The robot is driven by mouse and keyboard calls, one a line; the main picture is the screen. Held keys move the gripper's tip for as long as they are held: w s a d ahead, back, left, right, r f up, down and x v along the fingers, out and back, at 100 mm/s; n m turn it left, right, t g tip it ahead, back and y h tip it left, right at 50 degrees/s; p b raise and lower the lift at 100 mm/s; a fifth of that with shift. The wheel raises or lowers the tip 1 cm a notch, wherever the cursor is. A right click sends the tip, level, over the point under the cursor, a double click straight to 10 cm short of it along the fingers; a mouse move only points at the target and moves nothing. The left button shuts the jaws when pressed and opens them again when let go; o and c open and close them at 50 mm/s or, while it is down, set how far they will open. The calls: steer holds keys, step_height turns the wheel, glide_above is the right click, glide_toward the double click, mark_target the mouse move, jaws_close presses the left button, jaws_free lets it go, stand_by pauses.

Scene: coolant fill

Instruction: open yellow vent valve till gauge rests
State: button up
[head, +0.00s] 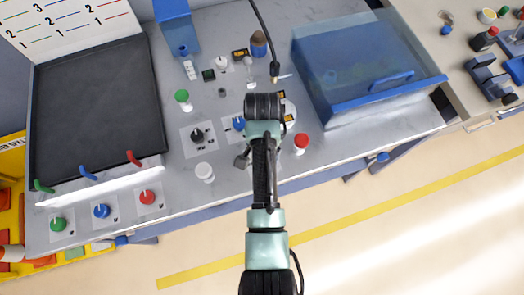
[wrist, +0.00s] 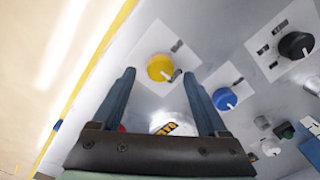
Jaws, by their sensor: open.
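The yellow valve knob (wrist: 160,68) sits on a white square plate in the wrist view, with a small pale mark on its lower right side. My gripper (wrist: 159,72) is open, one finger on each side of the knob in the picture. I cannot tell whether either finger touches it. A white round face with a yellow and black label (wrist: 172,128), perhaps the gauge, lies partly behind the gripper's palm; no needle can be read. In the head view my arm hides the yellow knob.
A blue knob (wrist: 224,98) and a black knob (wrist: 296,45) stand to the right of the yellow one. In the head view, a red button (head: 301,141) stands right of my arm, and a blue translucent bin (head: 350,75) lies farther right. A black cable hangs near my wrist.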

steer(key=shift+f, duration=1.35)
steer(key=shift+c, duration=0.3)
jaws_close()
